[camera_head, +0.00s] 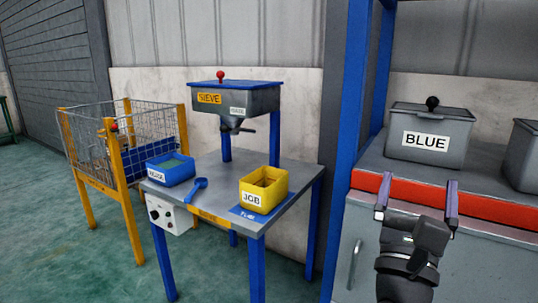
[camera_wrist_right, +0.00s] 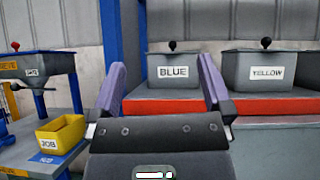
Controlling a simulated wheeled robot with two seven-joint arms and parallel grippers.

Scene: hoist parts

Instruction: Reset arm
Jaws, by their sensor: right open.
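My right gripper (camera_head: 418,202) is at the lower right of the head view, its two purple fingers spread apart. It is open and empty, in front of the red-edged counter and below the grey bin labelled BLUE (camera_head: 426,137). In the right wrist view the open fingers (camera_wrist_right: 160,85) frame the BLUE bin (camera_wrist_right: 174,80), with clear space between them and the bin. My left gripper shows in neither view.
A grey table (camera_head: 213,208) holds a yellow JOB box (camera_head: 263,190), a blue tray (camera_head: 170,170), a blue scoop (camera_head: 197,187) and a SIEVE hopper (camera_head: 236,100). A blue post (camera_head: 345,150) stands left of the counter. A YELLOW bin (camera_wrist_right: 268,70) is right of BLUE. A wire cart (camera_head: 95,165) stands left.

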